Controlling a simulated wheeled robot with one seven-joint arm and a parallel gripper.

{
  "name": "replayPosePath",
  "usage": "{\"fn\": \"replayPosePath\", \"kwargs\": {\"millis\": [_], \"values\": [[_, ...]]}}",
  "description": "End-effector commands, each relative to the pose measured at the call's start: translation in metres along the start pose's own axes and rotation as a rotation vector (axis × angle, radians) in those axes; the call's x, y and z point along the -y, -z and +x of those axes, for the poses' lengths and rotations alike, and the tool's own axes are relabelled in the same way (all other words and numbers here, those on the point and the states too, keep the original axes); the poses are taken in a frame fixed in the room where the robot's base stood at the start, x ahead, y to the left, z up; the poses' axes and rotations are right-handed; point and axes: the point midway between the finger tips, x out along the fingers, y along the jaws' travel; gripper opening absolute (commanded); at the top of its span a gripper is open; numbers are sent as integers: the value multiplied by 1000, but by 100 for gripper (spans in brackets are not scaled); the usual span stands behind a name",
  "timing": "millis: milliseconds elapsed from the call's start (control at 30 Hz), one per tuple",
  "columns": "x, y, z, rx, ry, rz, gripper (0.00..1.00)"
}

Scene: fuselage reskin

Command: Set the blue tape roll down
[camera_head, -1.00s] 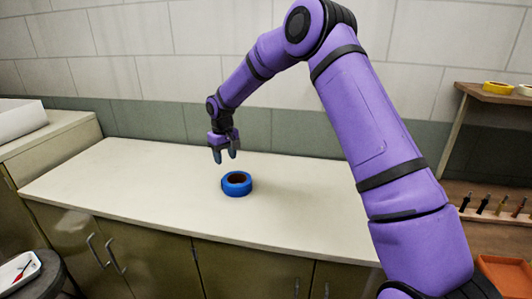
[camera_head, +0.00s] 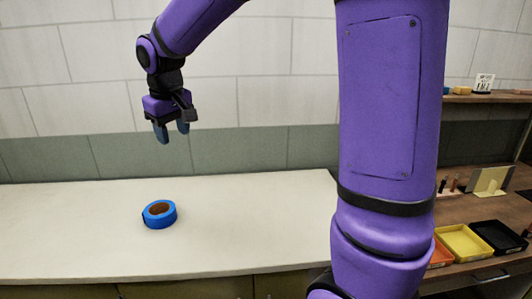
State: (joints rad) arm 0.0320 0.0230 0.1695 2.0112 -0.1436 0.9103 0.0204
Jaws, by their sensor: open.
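The blue tape roll (camera_head: 160,214) lies flat on the pale countertop (camera_head: 245,220), left of the middle in the head view. Its brown core faces up. My gripper (camera_head: 172,135) hangs above and slightly to the right of the roll in the picture, fingers pointing down. Its fingers are apart and empty, and a clear gap separates them from the roll.
The countertop around the roll is bare. To the right, a wooden bench holds a yellow tray (camera_head: 463,243), a black tray (camera_head: 497,237) and a yellowish stand (camera_head: 490,181). A shelf (camera_head: 485,98) with small items is above it. A tiled wall (camera_head: 270,60) stands behind.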

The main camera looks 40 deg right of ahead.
Motion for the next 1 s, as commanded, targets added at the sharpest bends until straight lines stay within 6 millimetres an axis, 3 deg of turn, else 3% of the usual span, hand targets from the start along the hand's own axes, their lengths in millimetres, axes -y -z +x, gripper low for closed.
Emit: {"fn": "replayPosePath", "kwargs": {"millis": [200,433,700,833,1000], "values": [[-5,-70,-46,-65,-9,55,50],[-6,-144,-73,-132,-1,115,50],[-1,-227,-81,-211,31,180,50],[2,-253,-79,-238,46,201,50],[4,-268,-76,-252,57,212,50]]}}
